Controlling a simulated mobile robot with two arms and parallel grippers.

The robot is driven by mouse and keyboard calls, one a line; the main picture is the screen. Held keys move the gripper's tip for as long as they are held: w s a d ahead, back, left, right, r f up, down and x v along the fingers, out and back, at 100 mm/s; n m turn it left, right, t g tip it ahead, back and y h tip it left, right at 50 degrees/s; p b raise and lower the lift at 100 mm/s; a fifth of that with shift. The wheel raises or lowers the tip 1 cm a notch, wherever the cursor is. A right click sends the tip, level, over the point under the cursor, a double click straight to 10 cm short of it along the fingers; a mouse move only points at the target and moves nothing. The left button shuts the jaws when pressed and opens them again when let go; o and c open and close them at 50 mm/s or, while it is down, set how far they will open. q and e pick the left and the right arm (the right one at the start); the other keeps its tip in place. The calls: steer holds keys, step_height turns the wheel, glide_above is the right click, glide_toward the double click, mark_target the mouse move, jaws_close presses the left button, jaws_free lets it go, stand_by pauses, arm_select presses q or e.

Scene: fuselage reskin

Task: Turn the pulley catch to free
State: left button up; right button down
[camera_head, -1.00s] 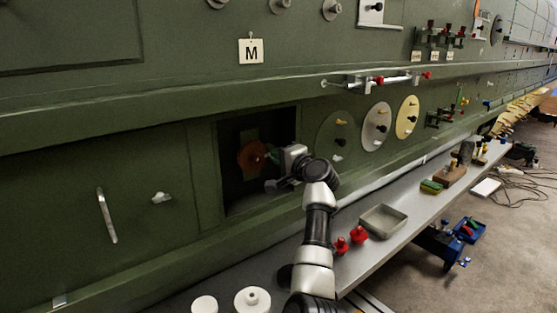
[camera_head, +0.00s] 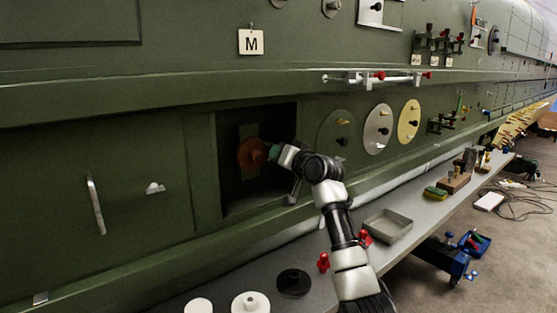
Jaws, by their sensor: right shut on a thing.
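An orange-red pulley (camera_head: 250,154) sits inside the dark square recess (camera_head: 232,193) in the green panel. A small green piece (camera_head: 273,152), which looks like the catch, sticks out at the pulley's right side. My right gripper (camera_head: 277,153) reaches into the recess from the right and is shut on this green piece. The fingertips are small and partly hidden, so the exact grip and the catch's angle are hard to tell. My left gripper is not in view.
Round plates (camera_head: 378,129) stand right of the recess. Below, the grey shelf (camera_head: 420,212) holds a tray (camera_head: 387,227), red knobs (camera_head: 323,262), a black disc (camera_head: 293,283) and white discs (camera_head: 250,303). A ledge runs above the recess, and the recess edges are close around my wrist.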

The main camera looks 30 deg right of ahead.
steer(key=n, duration=0.2)
steer(key=shift+f+n+b, duration=0.2)
steer(key=shift+n+b, duration=0.1)
steer(key=shift+n, duration=1.7)
steer(key=shift+r, duration=0.1)
steer(key=c, duration=1.3)
jaws_free()
steer(key=shift+s, duration=0.1)
steer(key=s+b, duration=0.3)
steer(key=s, duration=0.7)
steer(key=shift+s+d, duration=0.3)
steer(key=shift+d, duration=0.1)
